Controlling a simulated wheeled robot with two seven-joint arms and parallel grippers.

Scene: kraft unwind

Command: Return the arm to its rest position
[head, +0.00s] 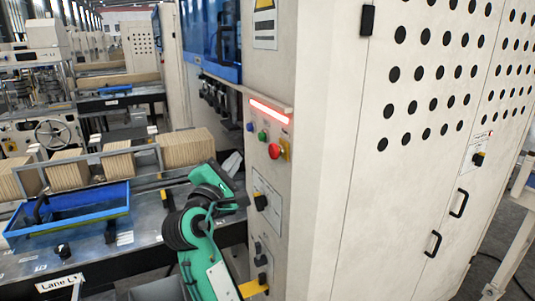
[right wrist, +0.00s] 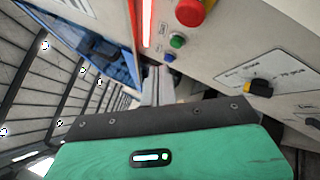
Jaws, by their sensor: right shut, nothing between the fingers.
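My right arm is green and black and rises from the bottom of the head view beside the cream machine cabinet. My right gripper (head: 232,163) is grey, shut and empty, just left of the cabinet's control panel and apart from the buttons as far as I can tell. In the right wrist view its closed fingers (right wrist: 158,86) point up past the green hand, with nothing between them. The panel has a red button (head: 275,151) on a yellow base, a green button (head: 262,136), a blue button (head: 250,127) and a lit red bar (head: 269,111). My left gripper is not in view.
The cabinet (head: 330,170) stands close on the right of my arm. A black rotary switch (head: 261,201) sits low on its panel. At left, a bench holds a blue tray (head: 22,232) and brown kraft stacks (head: 118,161). A label reads "Lane L1" (head: 59,282).

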